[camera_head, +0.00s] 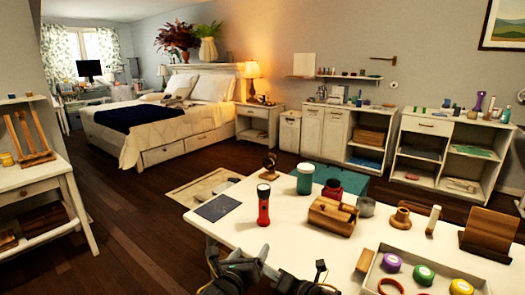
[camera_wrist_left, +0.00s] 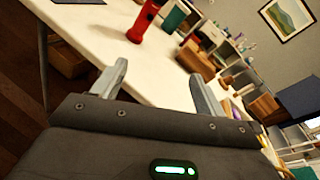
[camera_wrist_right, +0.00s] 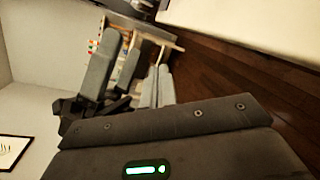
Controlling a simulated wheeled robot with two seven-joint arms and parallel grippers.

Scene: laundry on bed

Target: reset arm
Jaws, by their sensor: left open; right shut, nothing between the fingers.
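My left gripper (camera_head: 238,260) is at the bottom of the head view, at the near edge of the white table (camera_head: 225,218). In the left wrist view its two fingers (camera_wrist_left: 158,82) stand wide apart with nothing between them. In the right wrist view my right gripper's fingers (camera_wrist_right: 157,88) are together and hold nothing. Dark floor lies behind them. Dark arm parts show beside the left gripper in the head view, but I cannot clearly make out the right gripper there.
The bed (camera_head: 165,130) with a dark blue blanket (camera_head: 139,114) is far back left. Floor is open left of the table.

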